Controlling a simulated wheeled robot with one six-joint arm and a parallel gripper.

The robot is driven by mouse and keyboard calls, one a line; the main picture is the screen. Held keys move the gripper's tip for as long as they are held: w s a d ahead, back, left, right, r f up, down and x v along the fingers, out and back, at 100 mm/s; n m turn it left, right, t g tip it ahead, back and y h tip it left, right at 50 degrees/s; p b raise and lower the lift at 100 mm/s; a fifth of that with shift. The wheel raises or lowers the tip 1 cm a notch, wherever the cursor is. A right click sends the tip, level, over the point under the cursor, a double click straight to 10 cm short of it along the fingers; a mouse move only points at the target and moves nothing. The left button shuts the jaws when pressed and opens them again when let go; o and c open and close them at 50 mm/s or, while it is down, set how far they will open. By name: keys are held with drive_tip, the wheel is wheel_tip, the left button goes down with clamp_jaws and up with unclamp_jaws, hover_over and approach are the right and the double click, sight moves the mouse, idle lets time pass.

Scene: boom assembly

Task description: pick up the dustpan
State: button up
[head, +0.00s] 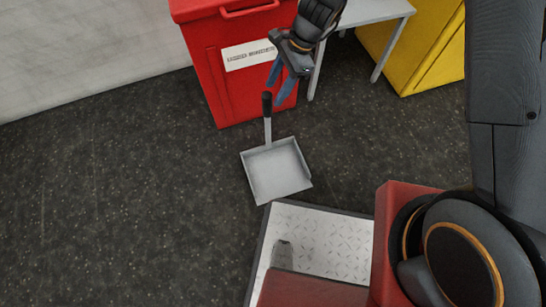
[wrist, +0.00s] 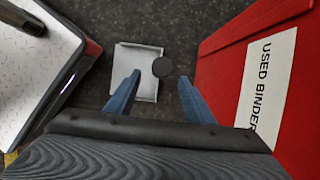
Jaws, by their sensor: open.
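The dustpan (head: 277,172) lies on the dark speckled floor in the head view, a light grey pan with a short shaft and a black handle grip (head: 267,104) pointing up toward the red bin. My gripper (head: 279,88) is above the handle end, with its blue fingers apart and pointing down. In the wrist view, the dustpan's pan (wrist: 146,62) shows beyond the fingers, with the round dark end of the handle (wrist: 162,67) in front of it. The open gripper (wrist: 158,85) has that handle end between its fingertips in the picture, with no contact visible.
A red bin (head: 218,80) with a white label stands close behind the handle; it also fills the right of the wrist view (wrist: 225,75). A white table (head: 375,12) and a yellow cabinet (head: 420,60) stand at upper right. The floor left of the dustpan is clear.

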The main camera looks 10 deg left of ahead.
sight(267, 105)
drive_tip(key=b+x, duration=0.3)
drive_tip(key=x, duration=0.4)
drive_tip(key=shift+s+a+f, duration=0.1)
drive_tip(key=shift+s+f, duration=0.05)
drive_tip(key=shift+f, duration=0.05)
clamp_jaws()
idle(1.3)
